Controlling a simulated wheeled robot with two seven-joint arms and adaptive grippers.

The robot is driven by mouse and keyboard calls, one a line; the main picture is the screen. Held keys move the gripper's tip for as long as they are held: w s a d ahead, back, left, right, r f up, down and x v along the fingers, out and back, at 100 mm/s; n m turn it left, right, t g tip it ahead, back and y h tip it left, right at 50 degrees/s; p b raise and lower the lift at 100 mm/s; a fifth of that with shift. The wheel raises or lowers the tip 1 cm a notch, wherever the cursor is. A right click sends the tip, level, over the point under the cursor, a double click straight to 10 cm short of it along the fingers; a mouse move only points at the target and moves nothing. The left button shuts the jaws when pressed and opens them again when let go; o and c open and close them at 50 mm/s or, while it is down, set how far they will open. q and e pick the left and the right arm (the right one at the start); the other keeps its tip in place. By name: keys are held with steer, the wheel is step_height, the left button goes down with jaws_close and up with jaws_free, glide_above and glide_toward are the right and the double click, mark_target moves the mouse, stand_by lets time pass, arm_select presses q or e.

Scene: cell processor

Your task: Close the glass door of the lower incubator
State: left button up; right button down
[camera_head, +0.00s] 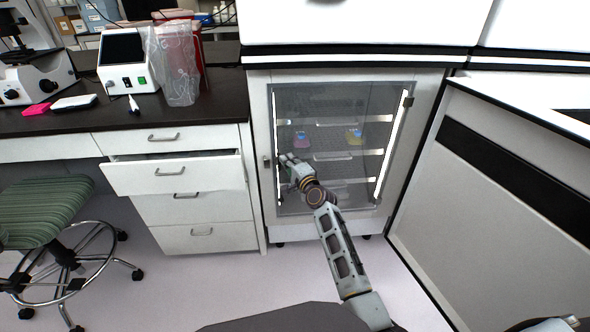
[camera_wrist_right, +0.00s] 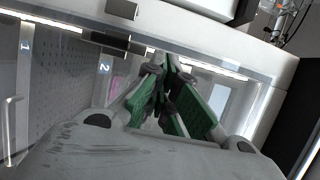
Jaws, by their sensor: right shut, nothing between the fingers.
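The lower incubator (camera_head: 258,190) is a white cabinet with lit shelves inside. Its glass door (camera_head: 345,100) lies across the front opening, with a hinge at the upper right. The door looks shut or nearly shut; I cannot tell whether a small gap is left. My right gripper (camera_head: 287,162) is at the door's left edge, near the small latch (camera_head: 267,161) on the frame. In the right wrist view the right gripper's green-padded fingers (camera_wrist_right: 168,78) are together and empty, close to the glass; contact is unclear. My left gripper is out of view.
A green stool (camera_head: 45,212) is further left. A white panelled unit (camera_head: 490,200) closes off the right side.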

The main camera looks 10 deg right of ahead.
steer(key=shift+v, duration=2.75)
steer(key=shift+s, duration=0.1)
steer(key=shift+f, duration=0.1)
